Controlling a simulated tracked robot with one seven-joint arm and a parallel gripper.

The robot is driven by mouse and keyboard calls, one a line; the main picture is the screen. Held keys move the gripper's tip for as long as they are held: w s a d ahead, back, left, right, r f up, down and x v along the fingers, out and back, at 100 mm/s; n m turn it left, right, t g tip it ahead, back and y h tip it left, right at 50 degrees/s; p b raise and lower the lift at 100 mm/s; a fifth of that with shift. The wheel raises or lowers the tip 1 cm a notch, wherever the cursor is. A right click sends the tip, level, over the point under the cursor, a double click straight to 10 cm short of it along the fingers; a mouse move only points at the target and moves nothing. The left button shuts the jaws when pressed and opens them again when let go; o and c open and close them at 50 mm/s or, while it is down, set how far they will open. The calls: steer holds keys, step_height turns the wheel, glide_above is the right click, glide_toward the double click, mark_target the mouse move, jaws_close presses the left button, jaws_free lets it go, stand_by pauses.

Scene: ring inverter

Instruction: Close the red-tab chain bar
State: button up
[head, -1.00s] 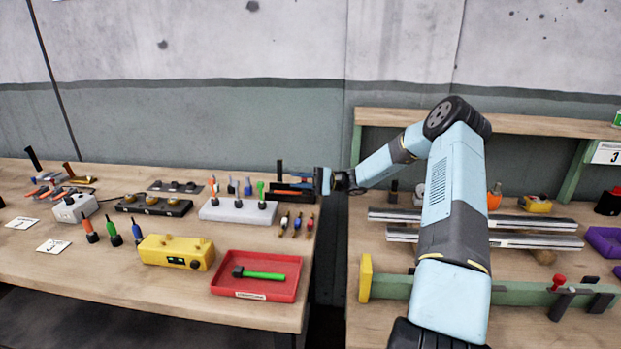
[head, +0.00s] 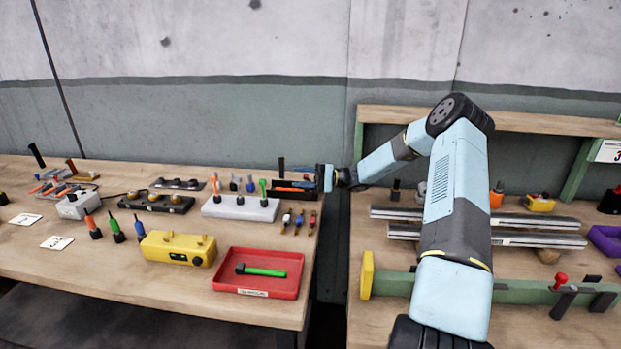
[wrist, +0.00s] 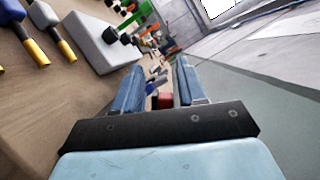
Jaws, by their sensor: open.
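My gripper (head: 326,178) is at the back right end of the left bench, beside a black tray with orange and blue handles (head: 296,189). In the wrist view its two blue fingers (wrist: 158,82) are apart. A small red piece (wrist: 165,101) shows low between the fingers, with a dark part beside it; I cannot tell if it is the red tab or if anything touches it. I cannot make out a chain bar for sure. A red knob (head: 561,279) stands by a green beam on the right bench, far from my gripper.
The left bench holds a grey block with coloured tools (head: 240,208), a yellow box (head: 178,249) and a red tray (head: 257,289) with a green-handled hammer. A dark gap (head: 335,270) parts the benches. Metal rails (head: 540,240) lie on the right bench.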

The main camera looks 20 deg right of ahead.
steer(key=d+f, duration=0.1)
steer(key=d, duration=1)
steer(key=shift+s+d+f, duration=0.3)
steer(key=shift+d+f, duration=0.05)
steer(key=shift+f, duration=0.05)
